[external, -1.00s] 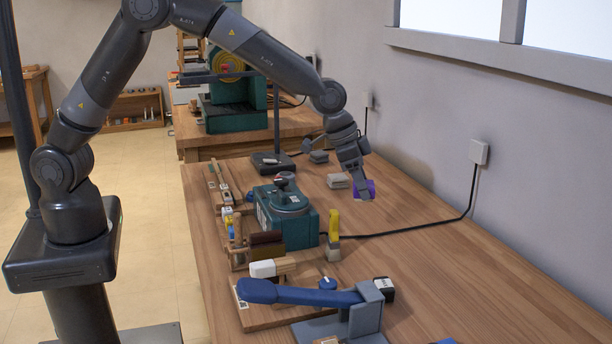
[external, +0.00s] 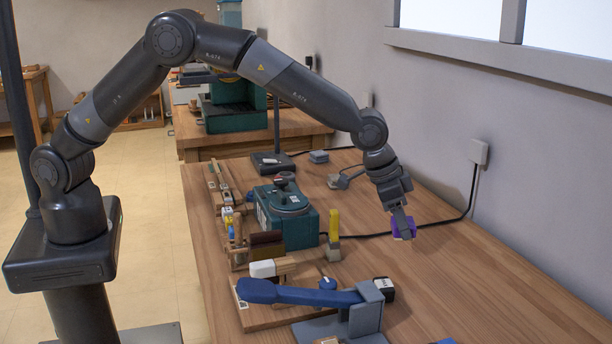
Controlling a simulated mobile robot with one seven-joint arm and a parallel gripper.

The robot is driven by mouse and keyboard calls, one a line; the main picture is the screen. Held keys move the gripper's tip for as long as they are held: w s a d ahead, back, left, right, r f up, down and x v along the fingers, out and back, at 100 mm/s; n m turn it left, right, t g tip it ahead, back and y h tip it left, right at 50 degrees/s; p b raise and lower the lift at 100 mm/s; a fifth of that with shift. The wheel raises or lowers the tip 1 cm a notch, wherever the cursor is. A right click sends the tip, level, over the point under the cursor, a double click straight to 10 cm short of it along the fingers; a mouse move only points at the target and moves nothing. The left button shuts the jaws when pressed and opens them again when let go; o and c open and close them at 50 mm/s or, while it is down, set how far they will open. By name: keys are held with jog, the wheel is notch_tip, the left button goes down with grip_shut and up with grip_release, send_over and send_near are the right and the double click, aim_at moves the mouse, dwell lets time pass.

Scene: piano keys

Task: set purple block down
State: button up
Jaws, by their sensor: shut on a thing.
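The purple block (external: 403,227) is between the fingers of my gripper (external: 403,224), partly hidden by them. My gripper points down and is shut on the block. It is over the right part of the wooden workbench (external: 450,275), to the right of the teal machine and near the black cable. I cannot tell whether the block touches the bench top or is a little above it.
A teal machine (external: 287,215) stands left of my gripper, with a yellow-handled tool (external: 333,236) beside it. A blue-handled device (external: 310,296) stands at the front. A black cable (external: 455,215) runs to a wall box (external: 478,152). The bench's right front is mostly clear.

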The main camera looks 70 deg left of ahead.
jog(key=w+a+f, duration=0.2)
jog(key=shift+w+a+f, duration=0.1)
jog(key=shift+w, duration=0.3)
jog(key=shift+w+f, duration=0.1)
jog(key=shift+f, duration=1.9)
jog(key=shift+f, duration=0.2)
jog(key=o, duration=1)
jog(key=shift+r, duration=0.1)
